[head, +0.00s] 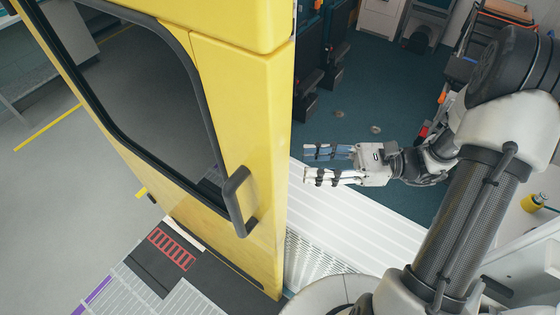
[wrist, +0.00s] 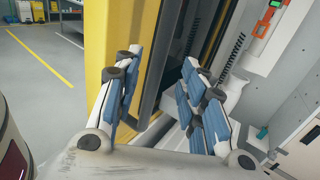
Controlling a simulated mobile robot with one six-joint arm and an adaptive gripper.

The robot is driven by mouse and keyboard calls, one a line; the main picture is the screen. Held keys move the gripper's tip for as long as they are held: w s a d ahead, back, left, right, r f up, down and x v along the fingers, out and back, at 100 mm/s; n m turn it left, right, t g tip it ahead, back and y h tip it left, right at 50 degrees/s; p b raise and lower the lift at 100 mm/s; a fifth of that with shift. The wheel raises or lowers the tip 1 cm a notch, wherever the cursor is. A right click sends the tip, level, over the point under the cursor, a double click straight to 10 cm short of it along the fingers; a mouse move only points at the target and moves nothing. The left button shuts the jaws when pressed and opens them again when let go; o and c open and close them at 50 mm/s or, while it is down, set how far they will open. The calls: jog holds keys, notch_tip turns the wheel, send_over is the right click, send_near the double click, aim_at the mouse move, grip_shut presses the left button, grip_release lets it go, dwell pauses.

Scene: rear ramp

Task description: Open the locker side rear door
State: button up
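The yellow rear door (head: 262,150) stands upright in the middle of the head view, with a large dark window (head: 150,85) and a dark grey handle (head: 236,200) low near its right edge. The vehicle interior is open to view right of that edge. My gripper (head: 306,165) is just right of the door edge, fingers pointing left. Its fingers are spread, with nothing seen between them. In the wrist view my gripper (wrist: 160,62) is also open, and the yellow door (wrist: 108,35) and a dark vertical strip (wrist: 157,60) lie beyond the fingers. I see no contact with the door.
A white ribbed ramp surface (head: 340,215) lies under my gripper. Dark seats (head: 312,75) stand inside on the teal floor (head: 375,110). A red slotted panel (head: 171,249) lies at the door's foot. Grey floor (head: 50,180) outside is clear on the left.

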jog(key=a, duration=0.8)
jog(key=shift+w, duration=0.25)
jog(key=shift+c, duration=0.2)
grip_shut()
